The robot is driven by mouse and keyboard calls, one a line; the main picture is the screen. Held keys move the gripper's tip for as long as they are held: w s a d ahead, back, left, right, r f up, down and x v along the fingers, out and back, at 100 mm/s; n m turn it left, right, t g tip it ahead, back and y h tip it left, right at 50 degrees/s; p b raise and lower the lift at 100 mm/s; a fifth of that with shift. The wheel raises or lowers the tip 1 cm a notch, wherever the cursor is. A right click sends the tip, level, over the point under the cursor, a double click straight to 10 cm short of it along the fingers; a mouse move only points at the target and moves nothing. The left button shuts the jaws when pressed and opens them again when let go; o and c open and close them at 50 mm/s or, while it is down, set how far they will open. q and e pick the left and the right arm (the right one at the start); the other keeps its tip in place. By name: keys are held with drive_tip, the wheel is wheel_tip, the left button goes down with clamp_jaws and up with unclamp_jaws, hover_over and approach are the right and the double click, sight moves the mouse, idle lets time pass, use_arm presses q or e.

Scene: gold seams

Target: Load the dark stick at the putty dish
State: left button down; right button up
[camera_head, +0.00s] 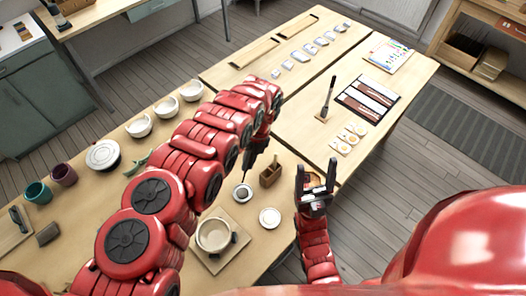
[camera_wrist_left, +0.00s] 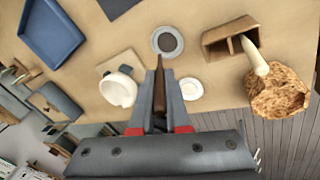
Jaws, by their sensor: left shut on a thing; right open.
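My left gripper (camera_head: 256,143) is shut on the dark stick (camera_wrist_left: 161,86), which points away from the fingers. The stick's thin tip appears at the near edge of the putty dish (camera_wrist_left: 154,46) in the left wrist view. I cannot tell whether the tip touches it. In the head view the putty dish (camera_head: 235,193) is a small pale round dish with dark grey putty (camera_head: 242,193) in it, just below the stick. My right gripper (camera_head: 316,178) is open and empty at the table's near right edge.
A wooden block holder (camera_head: 268,176) stands right of the putty dish. A small white dish (camera_head: 270,217) and a cream bowl (camera_head: 213,234) on a board are nearby. Several white bowls (camera_head: 139,126) line the left table. A brush (camera_head: 327,98) stands upright farther back.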

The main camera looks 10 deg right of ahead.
use_arm(q)
drive_tip(key=shift+s+a+f, duration=0.1)
drive_tip(key=shift+s+a, duration=0.15)
drive_tip(key=shift+s, duration=0.05)
drive_tip(key=shift+f+b, duration=0.5)
drive_tip(key=shift+f, duration=0.35)
drive_tip(key=shift+f+b, duration=1.1)
drive_tip(key=shift+f, duration=0.95)
drive_tip(key=shift+f+b, duration=0.55)
drive_tip(key=shift+b, duration=0.35)
idle(0.3)
drive_tip(key=shift+w+r+p, duration=0.1)
drive_tip(key=shift+r+p, duration=0.7)
drive_tip(key=shift+r, duration=0.6)
drive_tip(key=shift+r+p, duration=0.9)
drive_tip(key=shift+r, duration=1.2)
